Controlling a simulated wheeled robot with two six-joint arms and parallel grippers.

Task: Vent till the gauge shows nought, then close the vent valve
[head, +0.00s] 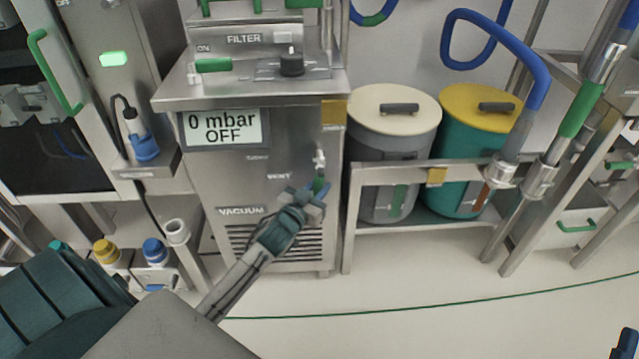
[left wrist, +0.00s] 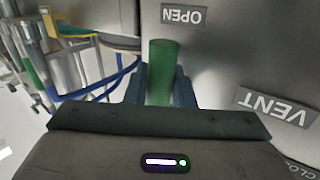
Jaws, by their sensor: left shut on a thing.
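The gauge display (head: 222,128) on the steel vacuum unit reads "0 mbar OFF". The vent valve (head: 319,162) sits on the right of the unit's front, beside the word VENT, with its green handle (head: 319,185) hanging down. My left gripper (head: 314,196) is shut on this handle. In the left wrist view, the green handle (left wrist: 162,72) stands between the two blue fingers, close to the OPEN label (left wrist: 183,15); a partly cut-off "CLO" label (left wrist: 300,168) is at the right edge. At the lower right corner, a small blue piece looks like part of my right gripper (head: 625,343); its jaws cannot be made out.
A grey drum (head: 385,150) with a cream lid and a teal drum (head: 462,145) with a yellow lid stand behind a steel rail, right of the unit. The floor in front is clear apart from a thin green line.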

